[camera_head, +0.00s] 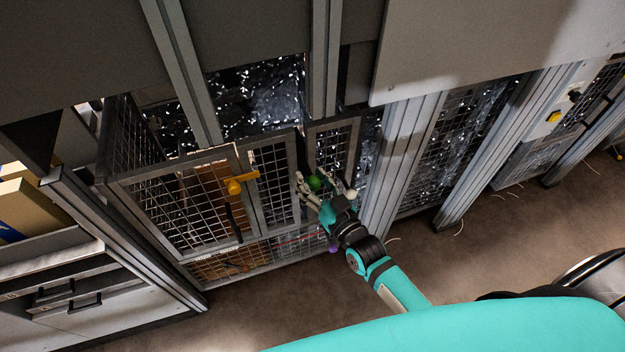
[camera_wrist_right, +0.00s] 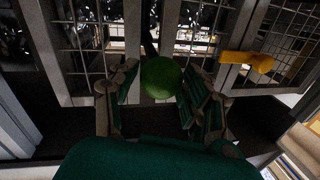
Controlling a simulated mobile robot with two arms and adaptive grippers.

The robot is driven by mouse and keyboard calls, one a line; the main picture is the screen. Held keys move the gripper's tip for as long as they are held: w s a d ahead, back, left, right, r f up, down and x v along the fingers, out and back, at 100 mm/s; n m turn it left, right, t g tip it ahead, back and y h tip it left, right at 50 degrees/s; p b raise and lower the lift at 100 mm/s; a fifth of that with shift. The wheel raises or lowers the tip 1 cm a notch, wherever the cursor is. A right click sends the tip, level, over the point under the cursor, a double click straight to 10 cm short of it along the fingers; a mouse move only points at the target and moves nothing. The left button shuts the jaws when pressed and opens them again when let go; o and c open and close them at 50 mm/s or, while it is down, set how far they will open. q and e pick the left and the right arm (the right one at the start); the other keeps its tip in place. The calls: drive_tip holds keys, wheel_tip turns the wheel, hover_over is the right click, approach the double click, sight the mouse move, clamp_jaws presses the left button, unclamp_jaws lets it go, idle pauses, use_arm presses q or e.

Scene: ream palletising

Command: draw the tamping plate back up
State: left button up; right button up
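A green ball knob (camera_head: 314,183) shows at the mesh guard front in the head view. It also shows in the wrist view (camera_wrist_right: 160,77), at the far end of the gap between my right fingers. My right gripper (camera_head: 328,190) is at the knob with its fingers spread on either side; in the wrist view the gripper (camera_wrist_right: 160,95) looks open, and I cannot tell whether a finger touches the knob. I cannot make out the tamping plate itself in either view. My left gripper is not in view.
A mesh door (camera_head: 180,208) with a yellow handle (camera_head: 235,186) is left of my right gripper; the handle shows at right in the wrist view (camera_wrist_right: 247,60). A grey post (camera_head: 398,165) stands just right. Drawers (camera_head: 65,297) are at far left. Open floor (camera_head: 500,225) lies right.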

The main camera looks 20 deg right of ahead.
drive_tip(key=shift+o, duration=0.7)
drive_tip(key=shift+f, duration=0.15)
drive_tip(key=shift+s+f, duration=0.1)
drive_tip(key=shift+s, duration=0.15)
drive_tip(key=v, duration=1.1)
drive_tip(key=shift+s+d+r, duration=0.2)
